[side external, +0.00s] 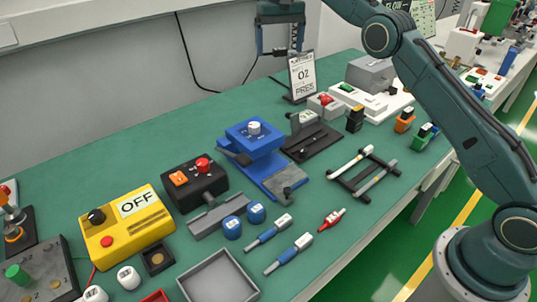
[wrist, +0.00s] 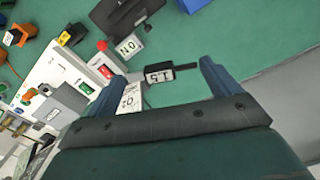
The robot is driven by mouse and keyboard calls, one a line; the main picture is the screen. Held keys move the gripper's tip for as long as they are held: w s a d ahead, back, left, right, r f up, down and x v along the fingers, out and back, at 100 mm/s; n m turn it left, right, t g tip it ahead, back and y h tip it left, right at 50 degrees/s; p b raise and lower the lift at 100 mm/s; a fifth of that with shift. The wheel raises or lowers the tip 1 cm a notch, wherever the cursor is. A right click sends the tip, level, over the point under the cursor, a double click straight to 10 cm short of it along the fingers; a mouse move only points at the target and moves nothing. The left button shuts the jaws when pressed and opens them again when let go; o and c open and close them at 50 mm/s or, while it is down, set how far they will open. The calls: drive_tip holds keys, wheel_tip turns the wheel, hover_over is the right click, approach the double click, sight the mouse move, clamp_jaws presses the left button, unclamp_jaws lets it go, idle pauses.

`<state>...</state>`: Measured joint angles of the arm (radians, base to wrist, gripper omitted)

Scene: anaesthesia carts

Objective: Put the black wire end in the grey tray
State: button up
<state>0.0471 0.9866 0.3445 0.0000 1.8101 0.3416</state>
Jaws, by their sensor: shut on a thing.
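My gripper (side external: 280,49) is at the top of the side external view, raised above the back of the green bench near the wall. In the wrist view its two blue fingers stand apart with the black wire end (wrist: 187,67) held between them. The wire end is black with a white label reading what looks like 1.5, and it lies across the gap. In the side external view it is a small dark shape, hard to make out. The grey tray (side external: 246,270) is an open square box at the front of the bench, far from my gripper, and looks empty.
A sign marked 02 (side external: 303,75) stands just below my gripper. A blue clamp device (side external: 265,155), a black switch box (side external: 195,183) and a yellow OFF box (side external: 127,225) stand towards the tray. Blue wire ends (side external: 288,255) and a red one (side external: 331,220) lie right of it.

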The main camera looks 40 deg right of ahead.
sight(280, 56)
drive_tip(key=shift+f, duration=0.1)
drive_tip(key=shift+f, duration=2.45)
wheel_tip(280, 56, down, 20)
drive_tip(key=shift+f, duration=0.15)
drive_tip(key=o, duration=0.6)
